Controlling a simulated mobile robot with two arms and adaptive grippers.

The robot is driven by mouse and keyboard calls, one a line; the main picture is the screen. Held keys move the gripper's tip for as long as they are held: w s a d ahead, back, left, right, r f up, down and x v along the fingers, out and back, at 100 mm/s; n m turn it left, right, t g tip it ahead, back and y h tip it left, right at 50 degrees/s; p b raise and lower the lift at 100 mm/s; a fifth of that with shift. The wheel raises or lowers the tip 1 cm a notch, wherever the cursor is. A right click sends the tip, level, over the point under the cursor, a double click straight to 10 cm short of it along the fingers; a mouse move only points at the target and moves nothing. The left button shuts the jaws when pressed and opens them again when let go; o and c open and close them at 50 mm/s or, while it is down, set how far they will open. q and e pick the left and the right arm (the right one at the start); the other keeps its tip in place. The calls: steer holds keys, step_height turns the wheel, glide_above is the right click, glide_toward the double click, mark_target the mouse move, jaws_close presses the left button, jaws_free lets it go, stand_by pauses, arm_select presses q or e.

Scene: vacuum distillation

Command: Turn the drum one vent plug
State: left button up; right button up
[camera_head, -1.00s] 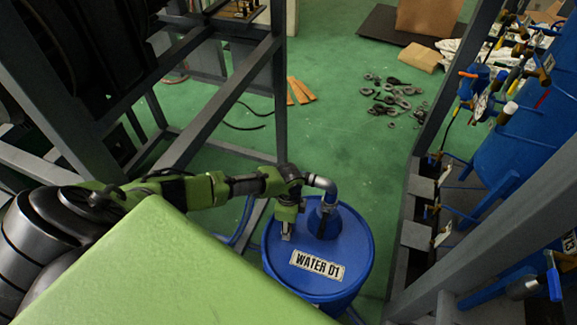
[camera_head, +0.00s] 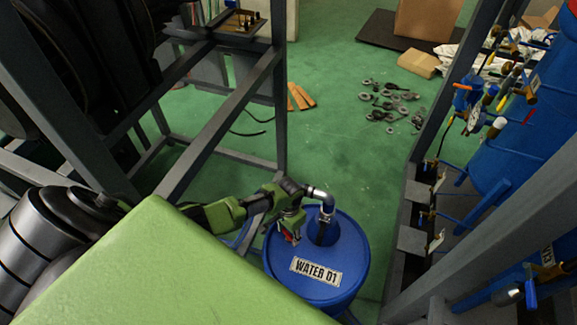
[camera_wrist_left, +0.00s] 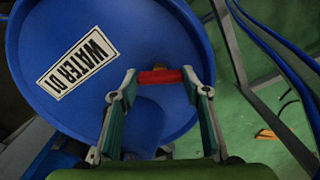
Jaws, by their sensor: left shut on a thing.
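The blue drum (camera_head: 350,252), labelled "WATER 01" (camera_head: 315,271), stands upright at bottom centre of the head view; its lid (camera_wrist_left: 150,35) fills much of the left wrist view. My left gripper (camera_head: 290,237) is over the left side of the lid. In the left wrist view, its two fingers (camera_wrist_left: 160,77) are shut on a small red bar-shaped piece (camera_wrist_left: 160,76), which looks like the vent plug. The fingers hide its ends, and I cannot tell whether it is seated in the lid. My right gripper is not in view.
A grey steel frame (camera_head: 280,110) stands behind to the left. Blue equipment with valves (camera_head: 490,130) is at right. Loose metal parts (camera_head: 390,100) lie on the green floor.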

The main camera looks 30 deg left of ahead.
mark_target(289, 234)
arm_select(q)
steer(key=n+p, duration=0.2)
steer(key=n, duration=0.3)
steer(key=shift+d+n, duration=0.1)
steer(key=shift+n, duration=0.2)
steer(key=n+p, duration=0.1)
steer(key=n, duration=0.2)
steer(key=shift+n+p, duration=0.35)
steer(key=shift+n, duration=0.95)
steer(key=o, duration=1.1)
step_height(289, 234, up, 12)
steer(key=shift+f, duration=0.1)
